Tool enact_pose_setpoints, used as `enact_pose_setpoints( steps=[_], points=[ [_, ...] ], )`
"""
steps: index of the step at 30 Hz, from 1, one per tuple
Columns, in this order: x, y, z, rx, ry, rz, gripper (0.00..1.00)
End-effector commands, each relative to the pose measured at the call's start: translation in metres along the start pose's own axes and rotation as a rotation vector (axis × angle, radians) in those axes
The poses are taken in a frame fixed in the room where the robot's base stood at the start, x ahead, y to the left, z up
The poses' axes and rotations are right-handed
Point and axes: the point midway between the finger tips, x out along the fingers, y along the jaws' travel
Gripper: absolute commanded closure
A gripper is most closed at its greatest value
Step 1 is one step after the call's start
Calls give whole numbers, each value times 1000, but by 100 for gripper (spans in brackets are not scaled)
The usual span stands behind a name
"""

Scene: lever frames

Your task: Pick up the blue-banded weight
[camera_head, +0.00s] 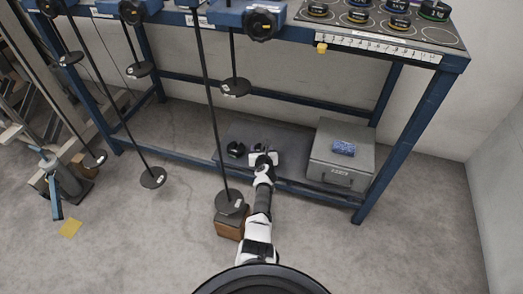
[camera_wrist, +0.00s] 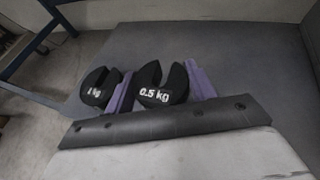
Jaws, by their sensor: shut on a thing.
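My gripper (camera_head: 262,157) is low over the lower shelf of the blue bench. In the wrist view its purple fingers (camera_wrist: 160,84) are shut on a black slotted weight marked 0.5 kg (camera_wrist: 153,96). No blue band shows on the visible side of this weight. A second black slotted weight, marked 1 kg (camera_wrist: 98,88), stands just left of the left finger; it also shows in the head view (camera_head: 235,150). Several weights with coloured bands (camera_head: 357,16) sit on the bench top at the upper right, one with a green band (camera_head: 434,11).
A grey box (camera_head: 331,172) with a blue sponge-like block (camera_head: 343,148) on it stands right of my gripper. Rods with black discs (camera_head: 230,203) hang from the bench to the left. A brown block (camera_head: 228,224) is on the floor below. The bench leg (camera_head: 408,140) bounds the right.

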Motion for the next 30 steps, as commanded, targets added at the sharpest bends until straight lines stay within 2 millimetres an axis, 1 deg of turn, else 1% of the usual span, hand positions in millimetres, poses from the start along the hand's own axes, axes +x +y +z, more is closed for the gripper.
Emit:
enact_pose_setpoints(
  steps=[1,12,15,21,30],
  points=[
    [-7,0,20,0,-4,0,75],
    [-37,1,92,-1,-4,0,75],
    [-44,1,109,0,-4,0,75],
    [-54,0,133,-1,-3,0,75],
    [-61,0,150,0,-3,0,75]
  ],
)
